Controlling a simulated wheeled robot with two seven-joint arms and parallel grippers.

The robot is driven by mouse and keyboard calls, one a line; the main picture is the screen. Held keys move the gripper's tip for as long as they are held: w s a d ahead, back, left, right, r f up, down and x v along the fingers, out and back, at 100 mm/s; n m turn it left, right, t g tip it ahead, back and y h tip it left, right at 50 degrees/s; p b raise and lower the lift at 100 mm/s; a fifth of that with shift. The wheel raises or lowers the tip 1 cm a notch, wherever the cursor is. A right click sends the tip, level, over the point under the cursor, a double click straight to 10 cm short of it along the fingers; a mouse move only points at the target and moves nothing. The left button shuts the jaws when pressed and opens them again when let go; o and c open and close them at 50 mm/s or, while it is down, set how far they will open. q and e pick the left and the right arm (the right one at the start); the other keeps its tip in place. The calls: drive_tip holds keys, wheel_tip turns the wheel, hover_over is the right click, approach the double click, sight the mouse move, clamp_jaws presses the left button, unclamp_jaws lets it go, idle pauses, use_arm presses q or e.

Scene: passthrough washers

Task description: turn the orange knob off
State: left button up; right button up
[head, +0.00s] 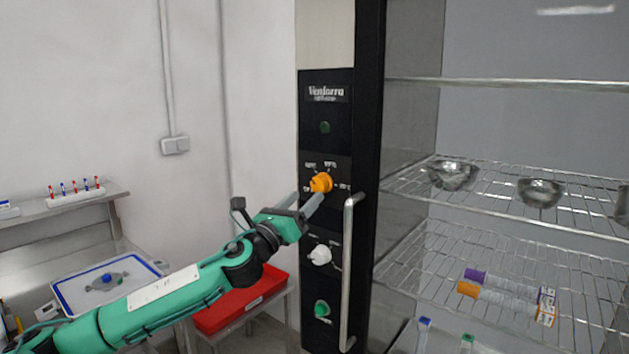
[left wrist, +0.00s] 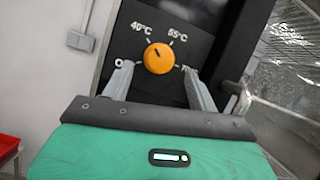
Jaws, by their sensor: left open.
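The orange knob (head: 321,183) is on the black control panel (head: 325,125) of the washer, above a white knob. In the left wrist view the orange knob (left wrist: 159,58) has a dark pointer mark toward its upper left, near the 40°C label. My left gripper (head: 306,200) is just in front of the panel, below and left of the knob. In the left wrist view its two fingers (left wrist: 158,82) are apart, one on each side below the knob, with nothing between them. Whether they touch the panel cannot be told. My right gripper is not in view.
A vertical metal handle (head: 349,270) stands right of the knobs. A white knob (head: 320,255) and a green knob (head: 322,308) are below. Wire shelves (head: 480,265) with bowls and tubes are to the right. A red tray (head: 235,308) and a bench (head: 60,245) are at left.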

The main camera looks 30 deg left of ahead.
sight(316, 186)
use_arm(q)
drive_tip(key=p+x, duration=0.1)
drive_tip(key=x, duration=0.2)
drive_tip(key=shift+w+r, duration=0.25)
drive_tip(key=shift+p+x, duration=0.55)
drive_tip(key=shift+x, duration=0.2)
drive_tip(key=shift+f, duration=0.15)
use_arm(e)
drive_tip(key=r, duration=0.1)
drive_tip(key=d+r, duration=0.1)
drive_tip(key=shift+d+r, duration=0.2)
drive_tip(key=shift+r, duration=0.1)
use_arm(q)
drive_tip(key=c, duration=0.8)
drive_tip(key=shift+c, duration=0.2)
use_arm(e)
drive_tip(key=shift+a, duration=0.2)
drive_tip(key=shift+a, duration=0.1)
